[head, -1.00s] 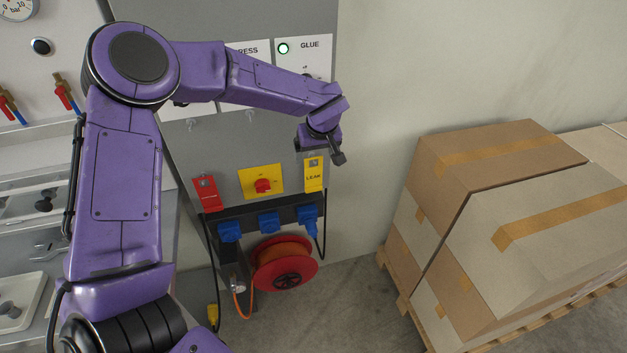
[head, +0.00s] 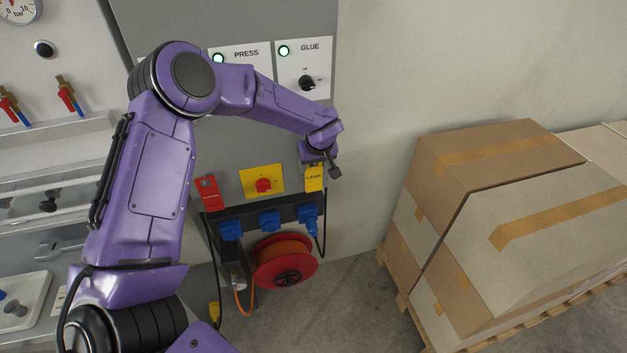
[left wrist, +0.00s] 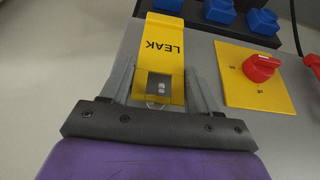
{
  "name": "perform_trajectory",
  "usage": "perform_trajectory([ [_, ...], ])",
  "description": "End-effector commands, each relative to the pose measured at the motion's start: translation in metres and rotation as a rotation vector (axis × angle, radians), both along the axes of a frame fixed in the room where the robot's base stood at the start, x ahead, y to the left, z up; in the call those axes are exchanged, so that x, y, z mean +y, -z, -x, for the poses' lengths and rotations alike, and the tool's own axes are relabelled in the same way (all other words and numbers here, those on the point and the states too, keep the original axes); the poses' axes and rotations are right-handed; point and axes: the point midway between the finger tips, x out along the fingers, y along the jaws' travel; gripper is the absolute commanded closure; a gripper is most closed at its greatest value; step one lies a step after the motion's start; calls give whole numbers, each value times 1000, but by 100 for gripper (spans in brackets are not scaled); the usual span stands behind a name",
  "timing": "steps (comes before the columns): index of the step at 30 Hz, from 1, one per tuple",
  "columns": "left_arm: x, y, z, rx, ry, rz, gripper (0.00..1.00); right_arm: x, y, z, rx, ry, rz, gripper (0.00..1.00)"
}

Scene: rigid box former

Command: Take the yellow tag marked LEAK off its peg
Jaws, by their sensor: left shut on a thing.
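The yellow LEAK tag (head: 314,180) hangs on the grey cabinet, right of the yellow plate with the red switch. In the left wrist view the tag (left wrist: 163,48) lies between the fingers of my left gripper (left wrist: 165,82), its lettering upside down. My left gripper (head: 318,163) is at the tag's upper end, shut on it. The peg is hidden behind the gripper in the head view, and I cannot make it out clearly in the wrist view. A wire loop shows at the tag's end near the palm. My right gripper is not in view.
A red tag (head: 207,193) hangs left of the yellow switch plate (head: 261,181). Blue sockets (head: 269,220) sit just below, with a red cable reel (head: 286,262) under them. Stacked cartons (head: 500,190) stand on a pallet at right. Bare wall lies between.

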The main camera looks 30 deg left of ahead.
Motion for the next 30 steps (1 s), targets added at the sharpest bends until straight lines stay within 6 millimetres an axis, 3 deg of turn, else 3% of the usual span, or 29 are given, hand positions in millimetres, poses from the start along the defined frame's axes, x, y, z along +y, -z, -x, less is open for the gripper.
perform_trajectory([
  [7, 0, -1, 0, 0, -1, 0, 83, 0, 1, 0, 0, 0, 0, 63],
  [13, -3, -14, 2, 0, 2, 2, 83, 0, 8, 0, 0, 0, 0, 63],
  [17, -24, -12, 20, 1, 4, 0, 83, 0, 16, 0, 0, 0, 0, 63],
  [24, -85, -11, 72, 0, 5, 0, 83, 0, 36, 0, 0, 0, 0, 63],
  [30, -122, -13, 105, 1, 2, 0, 83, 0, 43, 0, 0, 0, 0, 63],
])
